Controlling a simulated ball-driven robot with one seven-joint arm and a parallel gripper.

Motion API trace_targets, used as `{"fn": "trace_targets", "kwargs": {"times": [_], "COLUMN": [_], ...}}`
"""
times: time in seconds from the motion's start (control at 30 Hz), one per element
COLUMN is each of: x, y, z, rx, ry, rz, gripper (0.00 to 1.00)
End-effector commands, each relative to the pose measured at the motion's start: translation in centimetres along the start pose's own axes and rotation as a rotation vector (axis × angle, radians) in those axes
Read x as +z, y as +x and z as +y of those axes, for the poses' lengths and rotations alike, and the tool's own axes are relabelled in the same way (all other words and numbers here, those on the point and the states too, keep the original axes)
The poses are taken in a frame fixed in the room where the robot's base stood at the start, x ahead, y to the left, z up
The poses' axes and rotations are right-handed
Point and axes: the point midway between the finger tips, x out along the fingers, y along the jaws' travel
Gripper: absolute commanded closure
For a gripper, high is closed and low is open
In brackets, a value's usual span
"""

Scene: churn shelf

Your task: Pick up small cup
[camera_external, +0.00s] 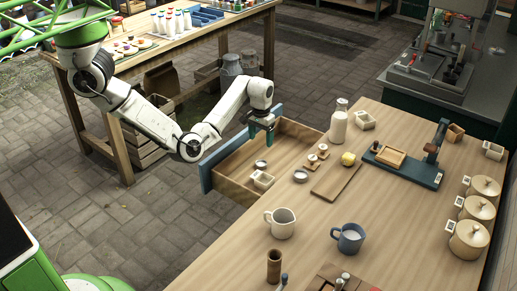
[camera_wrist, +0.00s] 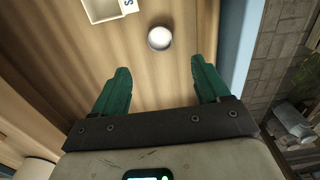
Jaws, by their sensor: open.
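A small round whitish cup (camera_external: 261,164) sits on the floor of the open wooden drawer (camera_external: 232,168), and it also shows in the wrist view (camera_wrist: 160,38). My gripper (camera_external: 262,132) is above the drawer, near its blue-edged side. In the wrist view my gripper's green fingers (camera_wrist: 160,68) are spread wide with nothing between them. The cup lies beyond the fingertips, roughly centred between them and apart from both. A second small round dish (camera_external: 300,175) stands on the tabletop beside the drawer.
A small cream box (camera_external: 263,180) lies in the drawer near the cup; it also shows in the wrist view (camera_wrist: 103,8). The blue drawer front (camera_external: 206,172) and wooden walls rise around them. A white bottle (camera_external: 338,121) and mugs (camera_external: 282,222) stand on the table.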

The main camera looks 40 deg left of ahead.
Motion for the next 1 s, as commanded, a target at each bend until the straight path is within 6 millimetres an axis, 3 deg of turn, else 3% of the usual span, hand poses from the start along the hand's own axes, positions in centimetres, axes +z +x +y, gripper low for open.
{"fn": "trace_targets", "kwargs": {"times": [0.57, 0.67, 0.73, 1.0], "x": [0.1, 0.5, 1.1, 5.9], "y": [-0.4, -1.7, -3.2, -10.1], "z": [0.5, 2.6, 4.9, 16.2], "rx": [0.001, 0.003, 0.005, 0.006], "ry": [-0.012, -0.069, -0.143, -0.546], "rz": [0.0, 0.0, -0.001, -0.005], "gripper": [0.2, 0.2, 0.2, 0.2]}}
